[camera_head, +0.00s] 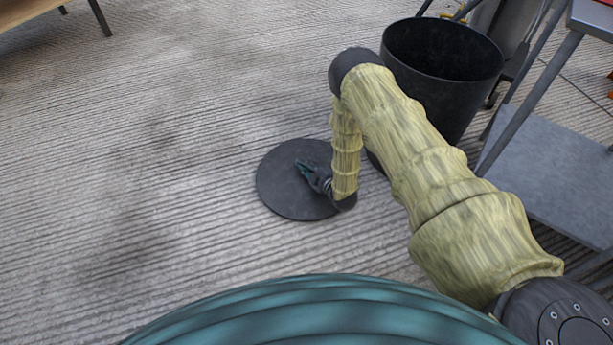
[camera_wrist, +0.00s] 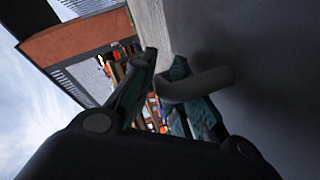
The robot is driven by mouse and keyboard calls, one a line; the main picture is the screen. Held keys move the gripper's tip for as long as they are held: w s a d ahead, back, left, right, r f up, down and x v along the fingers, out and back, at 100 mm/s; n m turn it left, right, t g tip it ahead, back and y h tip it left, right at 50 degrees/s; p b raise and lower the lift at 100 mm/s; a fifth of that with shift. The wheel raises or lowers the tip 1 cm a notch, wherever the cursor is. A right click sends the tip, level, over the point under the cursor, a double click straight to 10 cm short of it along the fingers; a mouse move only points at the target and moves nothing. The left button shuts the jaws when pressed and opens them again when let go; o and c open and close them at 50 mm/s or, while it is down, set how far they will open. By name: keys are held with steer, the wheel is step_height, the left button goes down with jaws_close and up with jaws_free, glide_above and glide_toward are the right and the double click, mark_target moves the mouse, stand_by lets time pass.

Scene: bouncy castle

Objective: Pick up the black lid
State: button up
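The black lid (camera_head: 285,195) is a round, dark, flat disc on the ridged ground, in the middle of the head view. My gripper (camera_head: 303,168) reaches over its middle from the right. In the wrist view the lid's dark face (camera_wrist: 265,85) fills the right side, with a rounded grey handle (camera_wrist: 208,82) standing out from it. The fingers of my gripper (camera_wrist: 164,62) are close together, with the handle's end between them. They look shut on the handle. Whether the lid touches the ground all round is hard to tell.
A black bucket (camera_head: 440,55) stands behind my arm at the upper right. A metal table frame with a grey lower shelf (camera_head: 555,175) is at the right. A wooden bench (camera_head: 22,8) shows at the top left. The ground left of the lid is clear.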

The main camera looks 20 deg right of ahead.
jaws_close()
steer(key=shift+r, duration=0.15)
